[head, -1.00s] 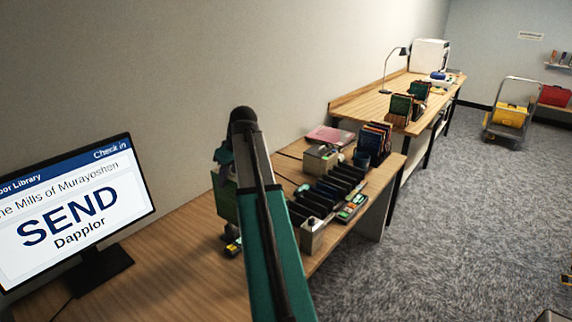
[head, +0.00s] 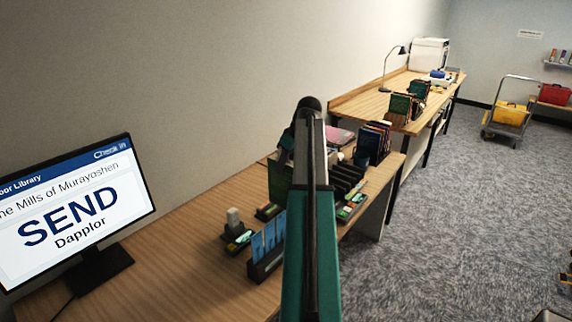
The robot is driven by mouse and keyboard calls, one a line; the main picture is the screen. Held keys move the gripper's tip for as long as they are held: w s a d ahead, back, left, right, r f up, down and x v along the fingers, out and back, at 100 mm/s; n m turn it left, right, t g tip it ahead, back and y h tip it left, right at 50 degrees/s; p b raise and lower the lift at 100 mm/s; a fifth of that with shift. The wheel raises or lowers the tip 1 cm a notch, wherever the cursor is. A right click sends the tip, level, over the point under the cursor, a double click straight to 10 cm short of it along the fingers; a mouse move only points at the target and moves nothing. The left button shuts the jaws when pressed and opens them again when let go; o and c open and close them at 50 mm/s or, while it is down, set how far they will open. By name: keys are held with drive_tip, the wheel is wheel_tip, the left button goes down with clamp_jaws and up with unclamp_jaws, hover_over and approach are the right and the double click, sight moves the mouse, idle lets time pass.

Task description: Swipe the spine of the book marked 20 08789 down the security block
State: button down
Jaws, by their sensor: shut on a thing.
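My gripper (head: 286,150) is partly hidden behind my own teal and black arm, above the wooden desk. It is shut on a dark green book (head: 279,182), which hangs below it. The marking on this book cannot be read from here. I cannot tell which thing is the security block. A small grey block on a black base (head: 234,220) stands on the desk left of the book, apart from it.
A monitor (head: 75,210) reading "SEND Dapplor" stands at the left. A black holder with blue cards (head: 266,262) is near the arm. A black slotted rack (head: 348,180) and upright books (head: 373,143) stand beyond. A further table holds a lamp (head: 393,65).

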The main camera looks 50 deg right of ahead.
sight(278, 184)
drive_tip(key=shift+s+d, duration=0.15)
drive_tip(key=shift+d, duration=0.05)
drive_tip(key=shift+f, duration=0.1)
idle(0.4)
drive_tip(key=shift+s+f+b, duration=0.45)
drive_tip(key=shift+f+b, duration=0.55)
drive_tip(key=shift+f, duration=0.95)
drive_tip(key=shift+s+f+b, duration=0.4)
drive_tip(key=shift+f+b, duration=0.65)
drive_tip(key=shift+f, duration=0.85)
drive_tip(key=shift+s+f+b, duration=0.45)
drive_tip(key=shift+f+b, duration=0.55)
drive_tip(key=shift+f, duration=1.05)
drive_tip(key=shift+w, duration=0.15)
drive_tip(key=shift+w, duration=0.85)
